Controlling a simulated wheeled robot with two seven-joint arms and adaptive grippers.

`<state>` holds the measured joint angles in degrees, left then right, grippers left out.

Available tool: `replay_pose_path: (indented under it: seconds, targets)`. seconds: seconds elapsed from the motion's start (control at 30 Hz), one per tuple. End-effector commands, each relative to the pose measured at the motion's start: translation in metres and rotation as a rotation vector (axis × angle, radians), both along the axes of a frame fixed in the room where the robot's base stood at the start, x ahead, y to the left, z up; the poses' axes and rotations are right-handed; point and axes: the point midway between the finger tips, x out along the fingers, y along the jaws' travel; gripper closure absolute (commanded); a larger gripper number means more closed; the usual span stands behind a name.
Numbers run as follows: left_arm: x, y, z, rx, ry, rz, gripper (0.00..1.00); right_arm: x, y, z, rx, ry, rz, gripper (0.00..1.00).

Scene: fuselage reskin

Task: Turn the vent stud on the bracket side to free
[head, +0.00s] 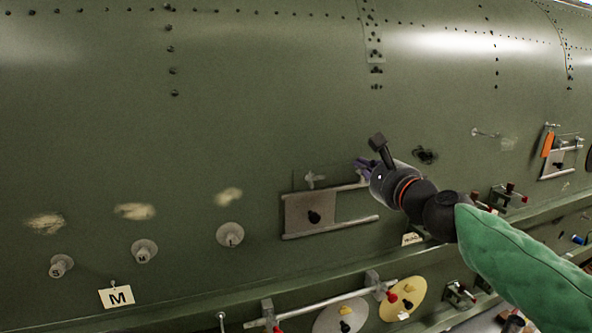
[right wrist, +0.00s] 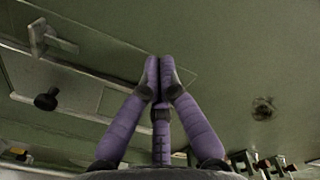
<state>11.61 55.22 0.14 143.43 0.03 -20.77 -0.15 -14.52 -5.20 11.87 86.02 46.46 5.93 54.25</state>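Several round grey studs sit in the green skin at the left of the head view: a left one (head: 61,265), a middle one (head: 144,250) and a right one (head: 230,234). Their small markings are too fine to read, and I cannot tell which is the vent stud. A railed bracket with a grey plate and black knob (head: 314,217) is right of them, with a grey T-shaped handle (head: 315,180) above. My right gripper (head: 362,167) is right of that handle. In the right wrist view its purple fingers (right wrist: 158,75) meet at the tips, empty. My left gripper is out of view.
A white M tag (head: 117,297) hangs below the left studs. A long rail with clamps (head: 325,305) and round plates (head: 403,299) runs along the bottom. An orange-handled tool (head: 548,143) is at the far right.

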Motion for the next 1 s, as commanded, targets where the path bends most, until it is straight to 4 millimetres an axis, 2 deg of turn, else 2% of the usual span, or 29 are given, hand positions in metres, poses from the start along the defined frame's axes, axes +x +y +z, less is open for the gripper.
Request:
replay_pose_path:
  seconds: [1.0]
  targets:
    - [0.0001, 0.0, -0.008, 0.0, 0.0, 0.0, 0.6, 0.0012, -0.0046, -0.006, 0.0, -0.001, -0.001, 1.0]
